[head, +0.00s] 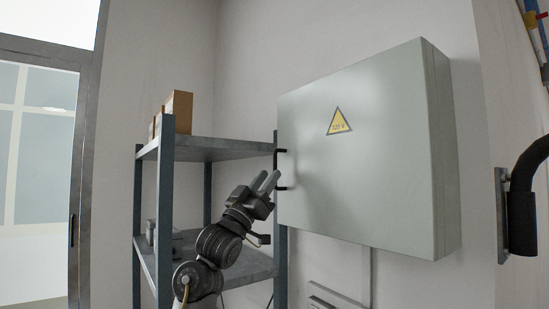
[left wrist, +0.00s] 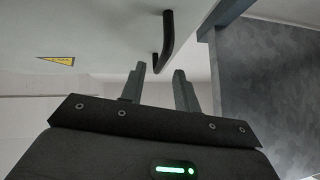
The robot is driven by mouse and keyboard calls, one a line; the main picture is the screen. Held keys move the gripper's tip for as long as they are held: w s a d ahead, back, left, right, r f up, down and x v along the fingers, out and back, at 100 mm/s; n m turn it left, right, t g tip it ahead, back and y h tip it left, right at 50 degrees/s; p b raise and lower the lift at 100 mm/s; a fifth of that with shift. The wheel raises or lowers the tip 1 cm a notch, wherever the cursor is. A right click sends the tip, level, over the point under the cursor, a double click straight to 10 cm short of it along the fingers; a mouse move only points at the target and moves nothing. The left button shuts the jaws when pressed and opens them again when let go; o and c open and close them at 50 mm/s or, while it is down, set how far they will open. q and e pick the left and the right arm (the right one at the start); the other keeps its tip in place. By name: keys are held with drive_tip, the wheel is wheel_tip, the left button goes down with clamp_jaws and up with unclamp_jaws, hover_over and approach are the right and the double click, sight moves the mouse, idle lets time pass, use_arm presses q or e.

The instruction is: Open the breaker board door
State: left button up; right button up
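The breaker board (head: 370,150) is a pale grey wall box with a yellow warning triangle (head: 339,122) on its door. The door looks shut. A black bar handle (head: 284,184) sits at the door's left edge. My left gripper (head: 267,182) is just left of the handle, fingers pointing up toward it. In the left wrist view the two fingers (left wrist: 160,75) are apart with nothing between them, and the handle (left wrist: 166,42) lies just beyond their tips. My right gripper is not in view.
A metal shelf rack (head: 205,148) with cardboard boxes (head: 178,110) stands left of the board, close behind my left arm. A glazed door (head: 40,150) is at the far left. A black curved handle (head: 524,195) is at the right edge.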

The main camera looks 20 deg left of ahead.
sight(275, 167)
use_arm(q)
drive_tip(key=p+x, duration=0.2)
drive_tip(key=x, duration=0.2)
drive_tip(key=shift+w+d+r, duration=0.1)
drive_tip(key=shift+w+r, duration=0.1)
clamp_jaws()
